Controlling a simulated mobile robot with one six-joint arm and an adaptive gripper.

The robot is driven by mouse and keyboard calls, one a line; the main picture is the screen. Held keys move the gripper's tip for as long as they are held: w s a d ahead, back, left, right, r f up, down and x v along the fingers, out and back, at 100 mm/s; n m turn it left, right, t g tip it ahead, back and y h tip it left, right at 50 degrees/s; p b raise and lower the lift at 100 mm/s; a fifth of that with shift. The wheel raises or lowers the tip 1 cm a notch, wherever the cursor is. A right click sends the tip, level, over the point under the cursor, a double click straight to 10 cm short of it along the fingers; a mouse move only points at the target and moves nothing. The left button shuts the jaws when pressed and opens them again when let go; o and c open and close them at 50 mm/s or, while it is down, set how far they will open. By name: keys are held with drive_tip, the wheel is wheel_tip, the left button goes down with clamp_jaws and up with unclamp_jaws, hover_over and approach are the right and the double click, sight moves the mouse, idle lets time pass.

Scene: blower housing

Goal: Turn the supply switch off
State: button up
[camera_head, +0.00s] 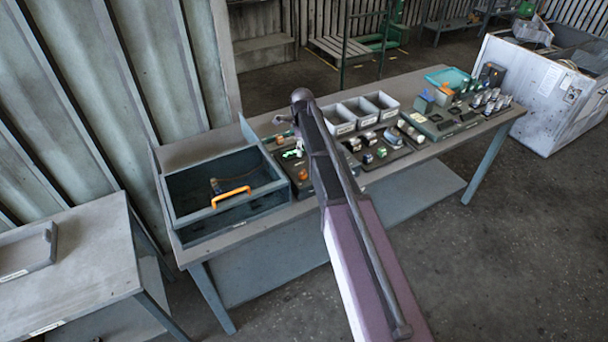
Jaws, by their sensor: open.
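I cannot single out the supply switch; the controls on the bench are too small to read. Another dark board (389,155) with several small knobs or parts lies right of my arm. My arm crosses the middle of the view and hides part of the bench.
The long grey bench (425,153) carries a dark open box (182,218) with an orange handle (231,196), grey bins (360,108) and a teal tray (447,77). A white cabinet (530,95) stands right. A low table (75,250) stands left. The front floor is clear.

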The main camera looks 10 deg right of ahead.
sight(303, 171)
drive_tip(key=shift+f+b, duration=5.9)
drive_tip(key=shift+f, duration=0.25)
clamp_jaws()
